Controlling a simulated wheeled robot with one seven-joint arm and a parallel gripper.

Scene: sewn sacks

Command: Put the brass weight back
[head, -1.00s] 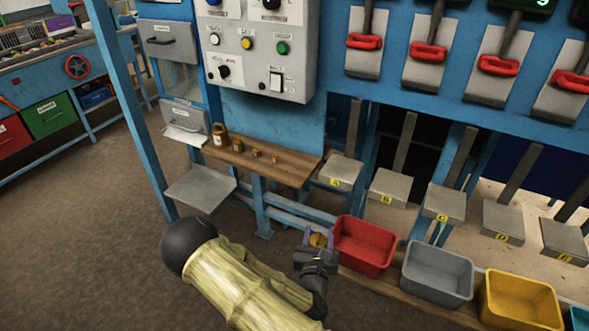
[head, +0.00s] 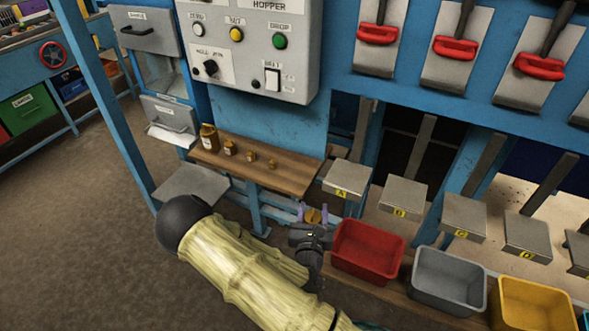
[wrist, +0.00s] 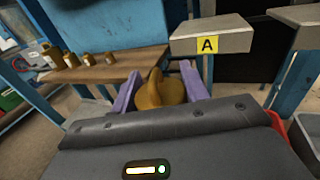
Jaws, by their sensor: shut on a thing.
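My gripper (head: 312,214) is shut on a brass weight (wrist: 160,92), which sits between the two purple fingers in the wrist view. In the head view the held weight (head: 313,216) is small and partly hidden by my gripper. It is in the air in front of the wooden shelf (head: 290,178), to the left of the red bin. Several other brass weights (head: 208,138) stand in a row on the shelf, largest at the left and smaller to the right. They also show on the shelf at the left of the wrist view (wrist: 52,57).
A red bin (head: 366,250), a grey bin (head: 448,279) and a yellow bin (head: 535,303) stand to the right. Above them are grey plates, the nearest marked A (head: 346,180). A control panel (head: 250,45) hangs above the shelf. A blue post (head: 105,100) rises at the left.

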